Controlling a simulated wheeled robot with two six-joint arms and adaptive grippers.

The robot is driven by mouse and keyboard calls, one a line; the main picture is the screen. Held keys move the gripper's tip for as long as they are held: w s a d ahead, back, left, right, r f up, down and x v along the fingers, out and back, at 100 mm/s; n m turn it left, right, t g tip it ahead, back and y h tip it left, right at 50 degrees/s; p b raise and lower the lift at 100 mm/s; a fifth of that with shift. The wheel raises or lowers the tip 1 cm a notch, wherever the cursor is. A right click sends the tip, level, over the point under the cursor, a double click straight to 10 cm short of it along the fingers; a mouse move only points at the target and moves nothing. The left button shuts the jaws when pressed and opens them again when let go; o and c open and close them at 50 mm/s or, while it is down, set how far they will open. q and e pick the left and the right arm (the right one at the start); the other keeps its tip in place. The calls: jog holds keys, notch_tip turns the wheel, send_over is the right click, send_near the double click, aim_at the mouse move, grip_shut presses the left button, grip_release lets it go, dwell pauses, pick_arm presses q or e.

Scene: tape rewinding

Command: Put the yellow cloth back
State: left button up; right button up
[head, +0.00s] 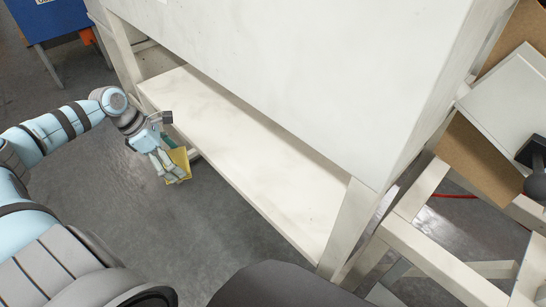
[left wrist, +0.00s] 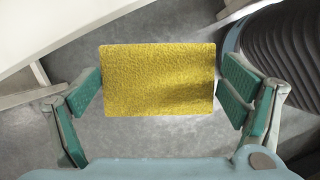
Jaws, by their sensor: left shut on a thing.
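The yellow cloth (head: 181,158) is in my left gripper (head: 174,172), held above the grey floor in front of the white bench's lower shelf. In the left wrist view, the cloth (left wrist: 160,80) is a flat, rough-textured rectangle spanning the space between the two green-padded fingers of my left gripper (left wrist: 160,92). The gripper is shut on it by its two short sides. My right gripper is not in view.
The white bench (head: 300,70) has a bare lower shelf (head: 225,125) beside the gripper, with a leg at each end. A white wooden frame (head: 440,255) stands at the right. A blue box-like thing (head: 45,20) is at the far left. Grey floor (head: 215,215) is open before the bench.

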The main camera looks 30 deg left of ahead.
pick_arm(q)
jog(key=w+d+b, duration=0.1)
jog(key=w+d, duration=0.3)
send_over(249, 160)
jog(key=s, duration=0.1)
jog(key=shift+s+a, duration=0.1)
jog(key=shift+a, duration=0.35)
jog(key=shift+d+f+b, duration=0.15)
jog(key=shift+f+b, duration=0.1)
jog(key=shift+b, duration=0.05)
notch_tip(249, 160, down, 3)
jog(key=shift+f+b, duration=0.1)
jog(key=shift+b, duration=0.4)
jog(key=o, duration=0.9)
jog(key=shift+c, duration=0.2)
jog(key=shift+o, duration=1)
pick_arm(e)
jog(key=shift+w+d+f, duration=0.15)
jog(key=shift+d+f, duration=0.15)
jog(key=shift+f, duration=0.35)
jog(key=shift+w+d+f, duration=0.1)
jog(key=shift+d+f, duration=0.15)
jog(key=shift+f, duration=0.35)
